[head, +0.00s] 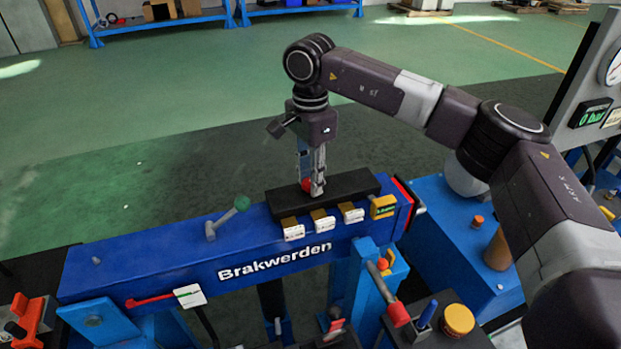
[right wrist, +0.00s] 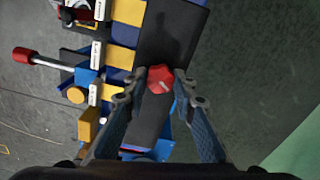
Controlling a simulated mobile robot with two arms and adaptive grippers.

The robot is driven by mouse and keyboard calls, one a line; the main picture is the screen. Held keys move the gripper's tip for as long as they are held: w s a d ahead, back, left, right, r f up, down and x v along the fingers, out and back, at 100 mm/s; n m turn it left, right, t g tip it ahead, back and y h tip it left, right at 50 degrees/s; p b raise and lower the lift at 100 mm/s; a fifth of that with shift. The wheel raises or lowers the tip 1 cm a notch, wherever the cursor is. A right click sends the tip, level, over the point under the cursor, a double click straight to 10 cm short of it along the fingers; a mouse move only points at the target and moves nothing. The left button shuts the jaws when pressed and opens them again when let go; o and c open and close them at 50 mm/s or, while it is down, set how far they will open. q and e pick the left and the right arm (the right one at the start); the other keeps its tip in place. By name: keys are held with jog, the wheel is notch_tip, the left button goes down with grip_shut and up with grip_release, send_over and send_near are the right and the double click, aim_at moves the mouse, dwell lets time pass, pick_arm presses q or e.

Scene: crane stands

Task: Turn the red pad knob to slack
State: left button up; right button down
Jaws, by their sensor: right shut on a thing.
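The red pad knob (head: 306,185) sits on top of the black pad (head: 350,183), which lies along the right end of the blue beam. In the right wrist view the knob (right wrist: 160,79) is a lobed red cap with a pale mark on it. My right gripper (head: 312,186) points straight down over the pad and is shut on the knob. In the right wrist view its two fingertips (right wrist: 152,88) stand on either side of the knob. In the head view the fingers hide part of the knob. My left gripper is not in view.
The blue beam (head: 150,262) carries a green-balled lever (head: 241,203) left of the pad. White-tagged yellow blocks line the pad's front edge. A red-handled lever (head: 398,313) stands in front. A gauge panel (head: 580,110) is at right.

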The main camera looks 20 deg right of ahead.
jog(key=shift+w+r, duration=0.1)
jog(key=shift+r, duration=0.05)
dwell(0.3)
jog(key=c, duration=1.6)
grip_release()
notch_tip(320, 180, up, 12)
jog(key=shift+f, duration=0.1)
